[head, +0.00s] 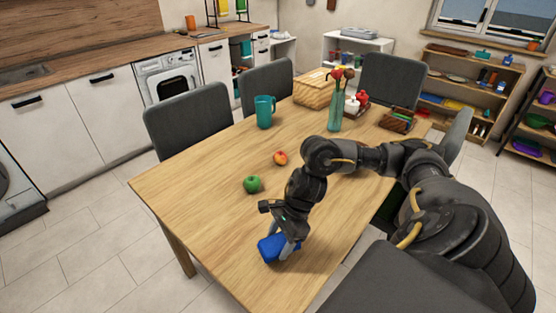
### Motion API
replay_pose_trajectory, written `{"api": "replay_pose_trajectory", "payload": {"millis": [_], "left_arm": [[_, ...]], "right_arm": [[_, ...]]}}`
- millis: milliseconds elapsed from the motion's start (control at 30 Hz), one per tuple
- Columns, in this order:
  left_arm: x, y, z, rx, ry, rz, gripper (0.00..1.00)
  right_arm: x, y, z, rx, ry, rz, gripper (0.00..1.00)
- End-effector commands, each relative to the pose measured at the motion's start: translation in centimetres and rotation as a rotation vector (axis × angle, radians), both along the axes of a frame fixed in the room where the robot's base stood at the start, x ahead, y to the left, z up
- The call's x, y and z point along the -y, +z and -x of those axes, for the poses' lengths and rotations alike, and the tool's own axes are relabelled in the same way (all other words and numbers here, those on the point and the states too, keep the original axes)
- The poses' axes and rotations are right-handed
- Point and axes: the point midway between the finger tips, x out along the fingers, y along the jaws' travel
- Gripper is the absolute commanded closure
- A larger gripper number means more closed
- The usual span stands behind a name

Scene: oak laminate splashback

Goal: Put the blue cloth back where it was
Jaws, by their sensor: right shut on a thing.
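The blue cloth (271,248) is at the near end of the wooden table (180,200). My right gripper (282,236) reaches down over it from the right and is shut on it. The fingers and wrist hide part of the cloth. I cannot tell whether the cloth rests on the tabletop or is just above it. My left gripper is not in the head view.
A green apple (252,184) and a red-yellow fruit (280,158) lie on the table beyond my gripper. A teal pitcher (264,112), a wicker basket (314,90) and a flower vase (335,112) stand farther back. The table's left part is clear. Grey chairs (188,120) surround it.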

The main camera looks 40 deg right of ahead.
Motion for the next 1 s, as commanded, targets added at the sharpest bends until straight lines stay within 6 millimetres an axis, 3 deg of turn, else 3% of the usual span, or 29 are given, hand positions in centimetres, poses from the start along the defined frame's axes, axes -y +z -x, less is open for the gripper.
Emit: {"api": "replay_pose_trajectory", "payload": {"millis": [333,733,767,900,1000], "left_arm": [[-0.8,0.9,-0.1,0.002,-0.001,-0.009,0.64],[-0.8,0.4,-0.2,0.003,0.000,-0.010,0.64],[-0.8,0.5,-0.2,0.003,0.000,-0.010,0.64],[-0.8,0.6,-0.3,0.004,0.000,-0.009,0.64],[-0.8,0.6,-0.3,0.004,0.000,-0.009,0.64]], "right_arm": [[-0.2,-3.5,-0.3,-0.003,-0.003,0.000,0.64],[-0.3,-4.1,-0.4,-0.001,-0.001,0.000,0.64],[-0.2,-4.0,-0.4,-0.002,-0.001,0.000,0.40],[-0.3,-3.9,-0.4,-0.002,-0.001,0.000,0.21],[-0.3,-3.9,-0.4,-0.002,-0.001,-0.001,0.21]]}}
